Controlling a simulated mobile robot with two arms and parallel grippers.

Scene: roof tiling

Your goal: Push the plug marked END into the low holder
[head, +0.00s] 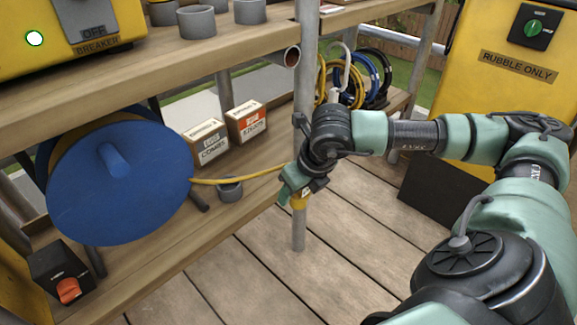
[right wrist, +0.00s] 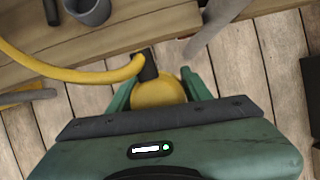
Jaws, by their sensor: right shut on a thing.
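My right gripper (head: 297,188) is shut on a yellow plug (head: 299,202), just off the front edge of the lower shelf. In the right wrist view the round yellow plug (right wrist: 158,92) sits between the fingers, with a black piece where the yellow cable (right wrist: 65,75) joins it. No END marking can be read on it. The low holder, a grey cup (head: 230,190), stands upright on the lower shelf, left of the gripper and apart from the plug. It also shows at the top of the right wrist view (right wrist: 92,8). My left gripper is out of view.
The yellow cable runs to a blue reel (head: 120,175) on the left. A steel post (head: 298,235) stands close by my right gripper. Two small boxes (head: 210,142) sit behind the holder. Several grey cups (head: 197,22) stand on the upper shelf (head: 110,85).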

